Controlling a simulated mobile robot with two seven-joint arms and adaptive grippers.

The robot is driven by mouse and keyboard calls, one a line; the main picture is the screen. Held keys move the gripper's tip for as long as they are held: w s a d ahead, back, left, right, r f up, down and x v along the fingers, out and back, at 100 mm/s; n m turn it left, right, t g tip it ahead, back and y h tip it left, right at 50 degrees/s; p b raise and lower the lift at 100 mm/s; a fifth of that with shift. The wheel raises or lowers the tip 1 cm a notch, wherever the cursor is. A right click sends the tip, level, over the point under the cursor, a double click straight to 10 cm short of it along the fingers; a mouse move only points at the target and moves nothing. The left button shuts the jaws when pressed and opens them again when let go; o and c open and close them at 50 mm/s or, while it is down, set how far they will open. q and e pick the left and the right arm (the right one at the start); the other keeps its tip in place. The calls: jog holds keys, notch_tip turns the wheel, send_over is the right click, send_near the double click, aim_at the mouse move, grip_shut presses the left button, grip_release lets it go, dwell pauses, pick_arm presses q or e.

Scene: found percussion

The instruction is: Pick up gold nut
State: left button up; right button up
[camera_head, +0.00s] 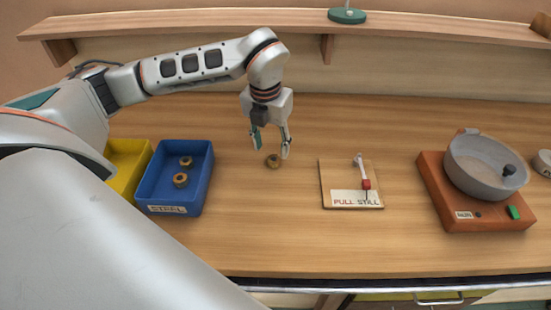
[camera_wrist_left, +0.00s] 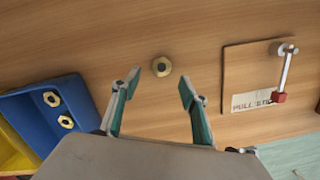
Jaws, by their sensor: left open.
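A gold nut (camera_head: 273,161) lies alone on the wooden bench, right of the blue bin. It also shows in the left wrist view (camera_wrist_left: 161,67), ahead of the fingertips and roughly between their lines. My left gripper (camera_head: 271,150) is open and empty, above and just behind the nut in the head view; it also shows in the left wrist view (camera_wrist_left: 159,88). The fingers do not appear to touch the nut. Two more gold nuts (camera_head: 181,180) lie in the blue bin (camera_head: 176,209) labelled STEEL. My right gripper is not in view.
A yellow bin (camera_head: 128,152) stands left of the blue bin, partly hidden by my arm. A wooden board (camera_head: 333,176) with a red-handled lever (camera_head: 366,184) stands to the right. Further right, a grey pan (camera_head: 486,165) sits on an orange-brown base (camera_head: 440,195). A shelf (camera_head: 180,24) runs behind.

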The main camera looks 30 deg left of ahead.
aim_at(274, 159)
pick_arm(q)
jog(key=shift+w+f+p, duration=0.1)
jog(key=shift+w+f, duration=0.1)
jog(key=shift+f, duration=0.65)
jog(key=shift+w+f+p, duration=0.1)
jog(key=shift+w+f, duration=0.05)
jog(key=shift+f, duration=0.7)
jog(key=shift+w+f+p, duration=0.1)
jog(key=shift+w+f, duration=0.1)
jog(key=shift+f, duration=0.65)
grip_shut()
